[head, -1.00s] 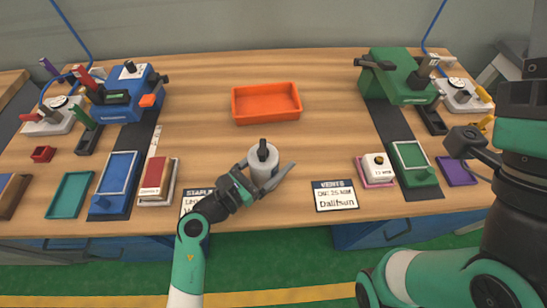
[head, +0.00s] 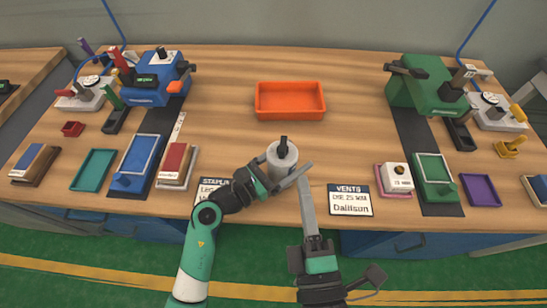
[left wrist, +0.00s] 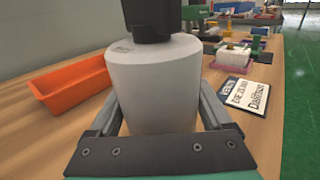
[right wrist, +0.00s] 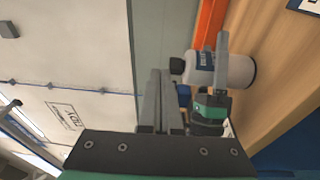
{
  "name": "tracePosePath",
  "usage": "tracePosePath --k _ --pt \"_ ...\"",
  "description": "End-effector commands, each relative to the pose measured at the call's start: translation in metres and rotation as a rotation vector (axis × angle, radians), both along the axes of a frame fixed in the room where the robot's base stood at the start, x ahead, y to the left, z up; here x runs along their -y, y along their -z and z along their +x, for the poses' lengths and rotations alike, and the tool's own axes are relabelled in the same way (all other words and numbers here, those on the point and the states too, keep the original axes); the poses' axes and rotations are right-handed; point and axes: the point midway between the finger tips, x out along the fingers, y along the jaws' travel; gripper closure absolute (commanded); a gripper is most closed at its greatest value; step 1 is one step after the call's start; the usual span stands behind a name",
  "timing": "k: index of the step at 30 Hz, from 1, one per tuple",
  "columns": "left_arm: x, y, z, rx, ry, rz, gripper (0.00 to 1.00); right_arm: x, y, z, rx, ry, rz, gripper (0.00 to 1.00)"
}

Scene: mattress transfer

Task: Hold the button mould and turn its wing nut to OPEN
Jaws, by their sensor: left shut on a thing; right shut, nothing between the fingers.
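The button mould (head: 281,163) is a pale upright cylinder with a black wing nut (head: 283,147) on top. It stands near the table's front edge. My left gripper (head: 284,177) is shut on its body, one finger on each side, as the left wrist view (left wrist: 158,100) also shows. My right gripper (head: 304,182) is shut and empty, just right of the mould and close to the left finger's tip. I cannot tell whether they touch. In the right wrist view the mould (right wrist: 238,71) and wing nut (right wrist: 177,66) lie beyond my right fingers (right wrist: 158,75). The OPEN mark is not readable.
An orange tray (head: 290,115) lies behind the mould. A "VENTS" card (head: 349,200) lies to its right, a "STAPLES" card (head: 211,190) to its left. A blue press (head: 150,90) and a green press (head: 430,95) stand farther back. The table around the mould's back is clear.

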Motion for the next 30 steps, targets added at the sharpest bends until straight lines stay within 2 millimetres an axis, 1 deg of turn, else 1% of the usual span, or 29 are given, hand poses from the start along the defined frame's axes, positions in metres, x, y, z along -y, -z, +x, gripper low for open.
tracePosePath --k 1,3,6,11,14,24,27,30 --pt "0.0 -0.002 0.0 0.003 0.0 -0.002 1.0 -0.013 0.016 -0.01 -0.031 -0.039 -0.019 1.0" --pt "0.0 -0.002 0.0 0.003 0.0 -0.002 1.0 -0.025 0.026 -0.019 -0.051 -0.074 -0.034 1.0" --pt "0.0 -0.002 0.0 0.003 0.0 -0.002 1.0 -0.032 0.026 -0.022 -0.052 -0.093 -0.033 1.0" --pt "0.0 -0.002 0.0 0.003 -0.001 -0.002 1.0 -0.033 0.026 -0.018 -0.051 -0.091 -0.032 1.0" --pt "0.0 -0.002 0.0 0.003 0.0 -0.002 1.0 -0.035 0.025 -0.007 -0.052 -0.088 -0.031 1.0" --pt "0.0 -0.002 0.0 0.003 0.0 -0.002 1.0 -0.05 0.025 0.055 -0.052 -0.088 -0.03 1.0" --pt "0.0 -0.002 0.0 0.003 0.0 -0.002 1.0 -0.054 0.025 0.066 -0.051 -0.089 -0.031 1.0" --pt "0.0 -0.002 0.0 0.003 0.0 -0.002 1.0 -0.056 0.025 0.073 -0.052 -0.09 -0.03 1.0"
